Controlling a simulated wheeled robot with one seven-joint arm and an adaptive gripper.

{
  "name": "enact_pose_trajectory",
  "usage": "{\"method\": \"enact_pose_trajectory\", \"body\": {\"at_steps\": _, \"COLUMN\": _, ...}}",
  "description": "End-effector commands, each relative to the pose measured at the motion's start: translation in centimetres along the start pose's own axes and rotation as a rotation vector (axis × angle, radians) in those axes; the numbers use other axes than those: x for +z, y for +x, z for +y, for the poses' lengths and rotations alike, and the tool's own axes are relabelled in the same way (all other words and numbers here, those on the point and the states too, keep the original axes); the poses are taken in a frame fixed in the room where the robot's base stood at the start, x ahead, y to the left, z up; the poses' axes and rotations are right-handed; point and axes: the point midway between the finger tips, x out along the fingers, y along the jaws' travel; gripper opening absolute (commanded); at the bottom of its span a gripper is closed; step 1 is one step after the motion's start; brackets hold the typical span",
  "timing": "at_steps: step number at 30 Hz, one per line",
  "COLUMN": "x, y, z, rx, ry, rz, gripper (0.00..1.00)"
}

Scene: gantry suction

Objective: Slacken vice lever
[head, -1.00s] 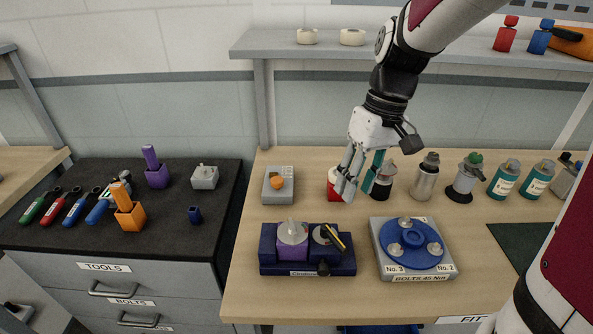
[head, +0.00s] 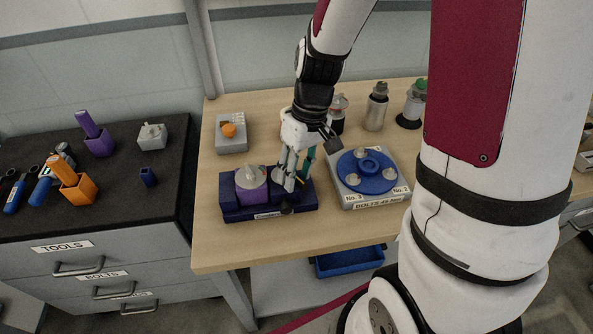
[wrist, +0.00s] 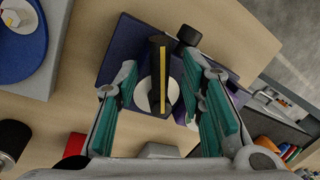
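The dark blue vice (head: 234,213) stands on the wooden bench, with a purple block (head: 252,193) in its left part. In the wrist view the vice (wrist: 125,42) lies below my fingers. Its black lever with a yellow stripe (wrist: 158,70) sits over a pale round disc. My gripper (head: 290,186) is over the right part of the vice and hides most of the lever in the head view. In the wrist view my gripper (wrist: 160,88) is open, with one teal-padded finger on each side of the lever and visible gaps between. Contact with the lever does not show.
A grey plate with a blue bolt disc (head: 347,170) stands close to the right of the vice. A grey box with an orange knob (head: 229,131) is behind left. Several bottles stand at the back. A black-topped tool cabinet (head: 120,205) is to the left.

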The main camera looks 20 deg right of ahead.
Motion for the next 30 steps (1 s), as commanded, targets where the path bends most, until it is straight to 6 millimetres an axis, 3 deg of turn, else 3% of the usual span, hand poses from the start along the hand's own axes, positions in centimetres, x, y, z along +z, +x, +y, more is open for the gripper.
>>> {"method": "enact_pose_trajectory", "body": {"at_steps": 8, "x": 0.0, "y": 0.2, "z": 0.0, "rx": 0.000, "ry": 0.000, "rz": 0.000, "gripper": 0.36}}
{"method": "enact_pose_trajectory", "body": {"at_steps": 13, "x": 0.0, "y": 0.2, "z": 0.0, "rx": 0.000, "ry": 0.000, "rz": 0.000, "gripper": 0.02}}
{"method": "enact_pose_trajectory", "body": {"at_steps": 14, "x": 0.0, "y": 0.1, "z": 0.0, "rx": 0.000, "ry": 0.000, "rz": 0.000, "gripper": 0.00}}
{"method": "enact_pose_trajectory", "body": {"at_steps": 22, "x": 0.0, "y": 0.1, "z": 0.2, "rx": 0.000, "ry": -0.029, "rz": -0.006, "gripper": 0.00}}
{"method": "enact_pose_trajectory", "body": {"at_steps": 30, "x": -0.4, "y": -0.2, "z": 1.4, "rx": 0.000, "ry": -0.318, "rz": -0.063, "gripper": 0.00}}
